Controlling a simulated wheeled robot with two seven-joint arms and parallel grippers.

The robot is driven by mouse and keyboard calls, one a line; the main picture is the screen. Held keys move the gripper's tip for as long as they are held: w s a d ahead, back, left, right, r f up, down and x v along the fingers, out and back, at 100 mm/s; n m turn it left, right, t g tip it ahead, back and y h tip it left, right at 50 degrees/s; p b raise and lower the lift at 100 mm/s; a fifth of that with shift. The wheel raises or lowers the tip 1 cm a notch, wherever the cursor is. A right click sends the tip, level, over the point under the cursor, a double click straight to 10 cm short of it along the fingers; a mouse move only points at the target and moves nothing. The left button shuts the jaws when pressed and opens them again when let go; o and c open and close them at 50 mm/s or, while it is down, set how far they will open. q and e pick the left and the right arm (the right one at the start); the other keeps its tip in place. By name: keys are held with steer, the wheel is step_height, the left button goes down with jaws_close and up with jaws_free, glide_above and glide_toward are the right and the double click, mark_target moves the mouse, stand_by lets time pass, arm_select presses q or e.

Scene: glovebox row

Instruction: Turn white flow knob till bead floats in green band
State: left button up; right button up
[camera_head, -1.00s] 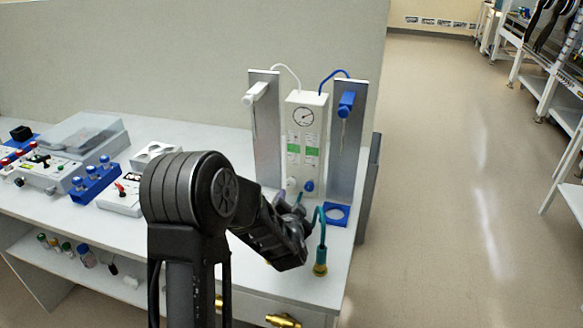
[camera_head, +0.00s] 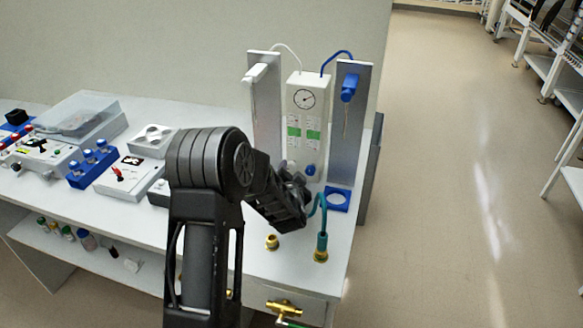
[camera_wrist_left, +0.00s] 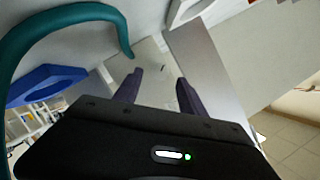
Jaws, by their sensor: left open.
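The white flow panel (camera_head: 318,92) stands upright at the back right of the bench in the head view, with a round gauge above two scales that each carry a green band (camera_head: 294,132). The blue knob (camera_head: 310,170) shows at its foot. The white knob beside it is mostly hidden by my gripper. The bead is too small to make out. My left gripper (camera_head: 296,180) is just in front of the panel's foot, apart from the knobs as far as I can tell. In the left wrist view its two dark fingers (camera_wrist_left: 158,88) are spread with nothing between them.
A teal hose (camera_head: 322,212) curves up from a brass fitting close to the gripper; it also arches across the left wrist view (camera_wrist_left: 45,30). Metal plates holding a white valve (camera_head: 256,73) and a blue valve (camera_head: 349,88) flank the panel. A blue ring holder (camera_head: 337,200) sits at right.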

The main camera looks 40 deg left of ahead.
mark_target(291, 168)
arm_select(q)
steer(key=shift+x, duration=1.6)
steer(key=shift+c, duration=0.3)
jaws_close()
